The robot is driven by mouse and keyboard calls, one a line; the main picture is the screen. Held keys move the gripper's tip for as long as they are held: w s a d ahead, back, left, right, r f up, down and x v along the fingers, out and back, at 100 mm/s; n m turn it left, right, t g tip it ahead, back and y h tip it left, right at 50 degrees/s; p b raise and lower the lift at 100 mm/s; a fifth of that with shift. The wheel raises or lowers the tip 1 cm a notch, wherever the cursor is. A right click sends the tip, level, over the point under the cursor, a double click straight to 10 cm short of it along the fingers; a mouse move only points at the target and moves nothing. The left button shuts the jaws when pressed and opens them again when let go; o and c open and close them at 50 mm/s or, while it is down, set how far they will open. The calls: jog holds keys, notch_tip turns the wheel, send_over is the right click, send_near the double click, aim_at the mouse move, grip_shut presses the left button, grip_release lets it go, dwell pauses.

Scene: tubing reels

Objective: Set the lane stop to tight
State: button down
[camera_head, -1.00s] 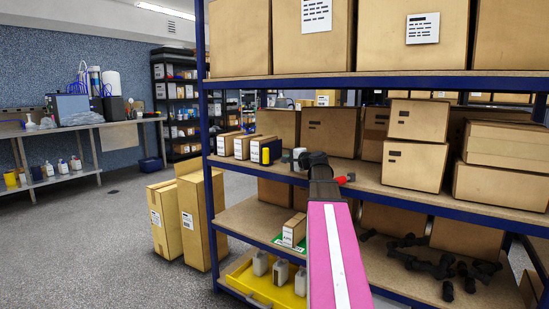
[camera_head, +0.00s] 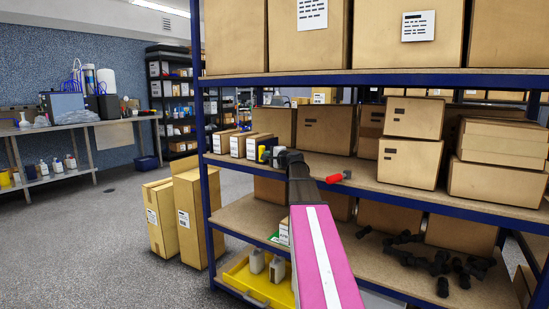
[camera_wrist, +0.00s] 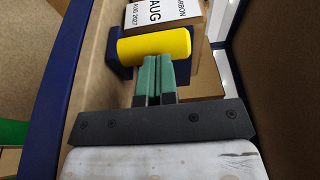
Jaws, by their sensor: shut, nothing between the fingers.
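A yellow cylinder (camera_wrist: 155,45) with a dark blue block (camera_wrist: 121,58) at its end looks like the lane stop; its setting cannot be read. In the head view the yellow part (camera_head: 262,153) stands near the front edge of the middle shelf, left of my gripper (camera_head: 273,156). In the wrist view my gripper (camera_wrist: 153,62) has its green fingers shut together, with nothing between them. The fingertips are right at the yellow cylinder and overlap its lower edge; I cannot tell whether they touch it.
Labelled cartons (camera_head: 237,144) stand behind and left of the yellow part. A red piece (camera_head: 335,178) shows right of my arm. The blue shelf edge (camera_head: 405,201) runs along the front, and the upper shelf (camera_head: 380,78) hangs above. Tall boxes (camera_head: 188,215) stand on the floor at left.

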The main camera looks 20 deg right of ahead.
aim_at(260, 161)
jog(key=shift+w+a, duration=0.15)
jog(key=shift+w, duration=0.15)
jog(key=w+a, duration=0.2)
jog(key=w, duration=0.1)
jog(key=shift+w+a, duration=0.3)
jog(key=shift+a, duration=0.1)
jog(key=shift+s, duration=0.1)
